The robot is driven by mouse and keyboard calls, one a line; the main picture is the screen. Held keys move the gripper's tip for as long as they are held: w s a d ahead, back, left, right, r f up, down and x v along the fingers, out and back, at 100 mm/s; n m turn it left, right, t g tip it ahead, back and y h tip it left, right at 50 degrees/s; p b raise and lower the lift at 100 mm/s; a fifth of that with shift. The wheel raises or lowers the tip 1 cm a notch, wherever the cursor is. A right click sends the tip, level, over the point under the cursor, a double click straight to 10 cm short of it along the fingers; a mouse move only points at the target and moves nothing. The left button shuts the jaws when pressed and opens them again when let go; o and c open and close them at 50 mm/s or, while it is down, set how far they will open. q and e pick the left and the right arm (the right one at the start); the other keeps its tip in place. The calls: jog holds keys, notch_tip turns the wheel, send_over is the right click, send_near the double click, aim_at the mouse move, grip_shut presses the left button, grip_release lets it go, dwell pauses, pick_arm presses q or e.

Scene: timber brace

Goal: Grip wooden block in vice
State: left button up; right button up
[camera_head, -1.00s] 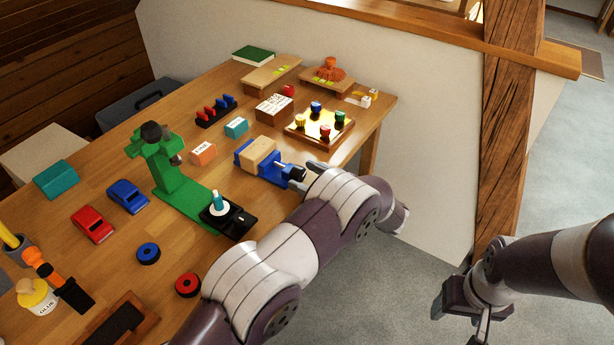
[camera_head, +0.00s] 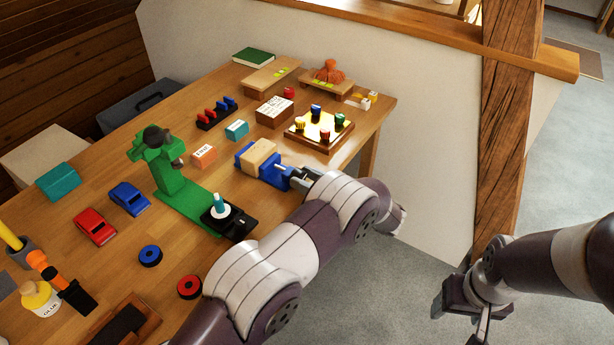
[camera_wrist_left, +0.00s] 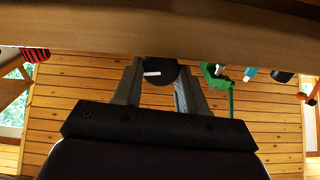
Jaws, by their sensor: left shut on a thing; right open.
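The blue vice (camera_head: 272,177) stands near the right edge of the workbench. The light wooden block (camera_head: 259,153) sits upright between its jaws; I cannot tell how tightly. My left gripper (camera_head: 301,178) is at the screw end of the vice, shut on the vice's dark round knob, which it mostly hides in the head view. In the left wrist view the knob (camera_wrist_left: 162,73), with a pale bar across it, lies between the two fingers (camera_wrist_left: 156,88). My right gripper (camera_head: 462,322) is open and empty, low at the right, away from the bench.
A green drill press (camera_head: 172,180) stands left of the vice. A yellow board with coloured pegs (camera_head: 320,130), a teal block (camera_head: 237,129) and an orange block (camera_head: 204,155) are nearby. A timber post (camera_head: 500,130) rises at the right, beyond open floor.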

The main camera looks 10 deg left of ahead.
pick_arm(q)
jog(key=shift+m+p, duration=0.8)
jog(key=shift+m, duration=1.1)
jog(key=o, duration=1.1)
jog(key=shift+w, duration=0.1)
jog(key=shift+c, duration=0.2)
jog(key=shift+d, duration=0.1)
jog(key=b+v, duration=0.1)
jog(key=v, duration=1.1)
jog(key=shift+d, duration=0.3)
